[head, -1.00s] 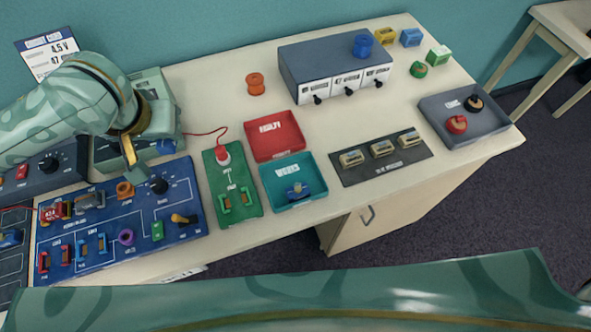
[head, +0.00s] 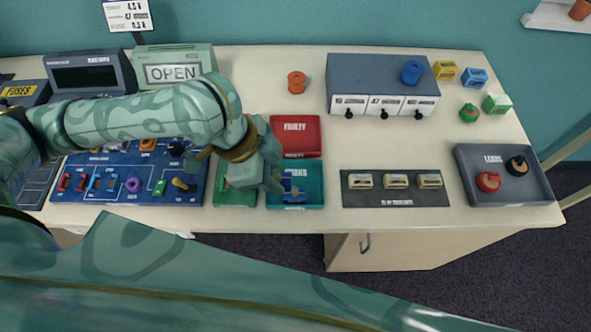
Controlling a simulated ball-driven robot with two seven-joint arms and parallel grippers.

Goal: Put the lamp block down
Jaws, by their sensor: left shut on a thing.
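My left gripper (head: 272,182) is shut at the left edge of the teal tray (head: 313,170), above the right side of the green board (head: 224,197). The lamp block in its jaws is hidden behind the gripper and wrist, so I cannot tell whether it touches anything. A small blue part (head: 296,190) lies in the teal tray, just right of the gripper. The red FAULTY tray (head: 297,130) is right behind the teal one. My right gripper is not in view.
A dark strip (head: 395,198) with three cream blocks lies right of the teal tray. The grey LEADS tray (head: 510,196) is at the right end. The blue circuit board (head: 135,190) is partly behind my arm. Bare table shows between the red tray and the strip.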

